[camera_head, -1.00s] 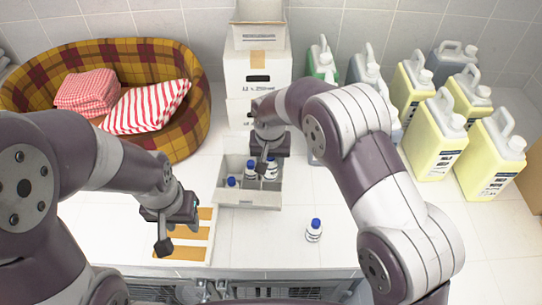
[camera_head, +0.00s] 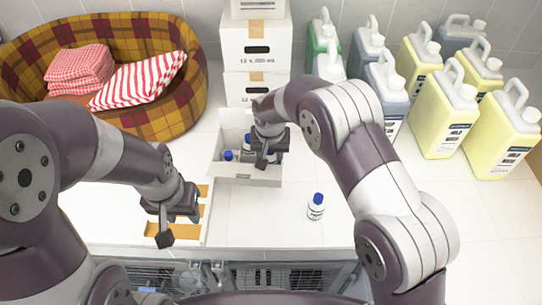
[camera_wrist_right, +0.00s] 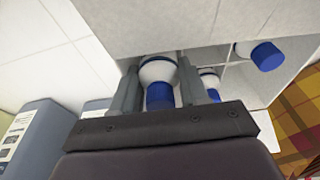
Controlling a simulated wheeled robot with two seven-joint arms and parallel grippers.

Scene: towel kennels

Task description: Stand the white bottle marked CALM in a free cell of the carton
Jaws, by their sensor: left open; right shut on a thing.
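The open divided carton (camera_head: 245,179) stands mid-table. My right gripper (camera_head: 267,158) is over its right part, shut on a white bottle with a blue cap. In the right wrist view this held bottle (camera_wrist_right: 158,70) sits between the fingers, by the carton's wall (camera_wrist_right: 130,22). I cannot see its base or read its label. Two other blue-capped bottles (camera_head: 228,156) (camera_head: 247,143) stand in carton cells. Another white, blue-capped bottle (camera_head: 316,208) stands upright on the table, its label too small to read. My left gripper (camera_head: 170,228) is open and empty.
A board with orange strips (camera_head: 192,222) lies under my left gripper. A plaid pet bed (camera_head: 180,85) with folded cloths is at back left. Stacked boxes (camera_head: 256,60) stand behind the carton. Several jugs (camera_head: 440,120) fill the back right. The front right table is clear.

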